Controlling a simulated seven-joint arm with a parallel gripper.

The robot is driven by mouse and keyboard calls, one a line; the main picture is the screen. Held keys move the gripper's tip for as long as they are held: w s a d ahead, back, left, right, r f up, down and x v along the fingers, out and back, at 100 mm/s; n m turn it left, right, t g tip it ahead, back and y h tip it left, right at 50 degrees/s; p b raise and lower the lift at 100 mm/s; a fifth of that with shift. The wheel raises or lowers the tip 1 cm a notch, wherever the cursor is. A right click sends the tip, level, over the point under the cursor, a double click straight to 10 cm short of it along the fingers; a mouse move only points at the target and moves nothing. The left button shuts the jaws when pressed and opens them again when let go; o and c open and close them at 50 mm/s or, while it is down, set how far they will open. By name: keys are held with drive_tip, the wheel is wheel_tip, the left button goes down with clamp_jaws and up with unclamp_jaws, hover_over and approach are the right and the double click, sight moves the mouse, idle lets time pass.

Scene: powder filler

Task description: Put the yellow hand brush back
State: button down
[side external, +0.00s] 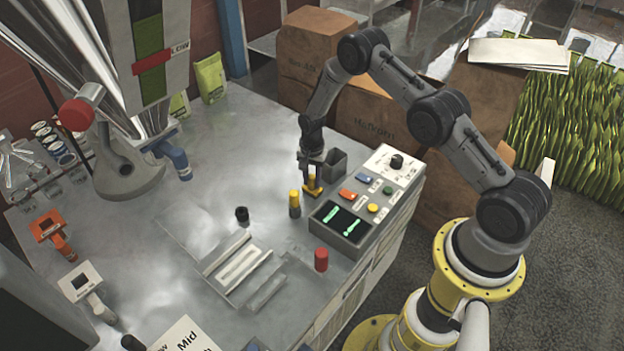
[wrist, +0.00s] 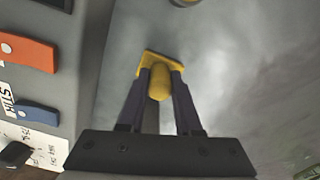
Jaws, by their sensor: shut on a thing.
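The yellow hand brush (side external: 313,190) is between the fingers of my gripper (side external: 311,172), low over the metal table beside the control panel. In the wrist view, my gripper (wrist: 160,75) is shut on the brush's rounded yellow handle (wrist: 160,83), and a wider yellow part shows beyond the fingertips. I cannot tell whether the brush touches the table. A small dark grey open box (side external: 335,161) stands just right of my gripper in the side view.
The control panel (side external: 372,190) with coloured buttons is close on the right. A yellow-and-grey cylinder (side external: 295,204) stands just left of the brush. A black knob-like piece (side external: 242,215), a red cylinder (side external: 321,260) and a metal tray (side external: 238,262) are nearer the front.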

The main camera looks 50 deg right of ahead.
drive_tip(key=shift+f, duration=0.2)
drive_tip(key=c, duration=0.6)
unclamp_jaws()
drive_tip(key=shift+r, duration=0.15)
